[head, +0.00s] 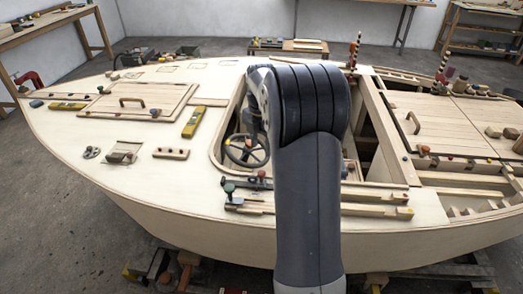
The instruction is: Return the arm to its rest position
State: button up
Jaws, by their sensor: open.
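My arm rises from the bottom of the head view, right of the middle, as a thick grey link with a dark ribbed elbow. Part of a further link shows behind the elbow on its left side, over the cockpit opening (233,118). My gripper does not show; the arm hides whatever lies behind it. The plywood hull (150,213) spreads across the view under and behind the arm.
A steering wheel (246,151) stands in the cockpit. Clamped wooden strips (375,211) lie along the near deck edge. A yellow level (194,122) and a handled hatch (140,101) are on the left deck. Workbenches (62,21) stand by the walls.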

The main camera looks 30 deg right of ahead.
aim_at(262, 172)
notch_tip(262, 172, down, 10)
jog(key=shift+f, duration=0.4)
dwell(0.4)
jog(key=shift+r, duration=0.1)
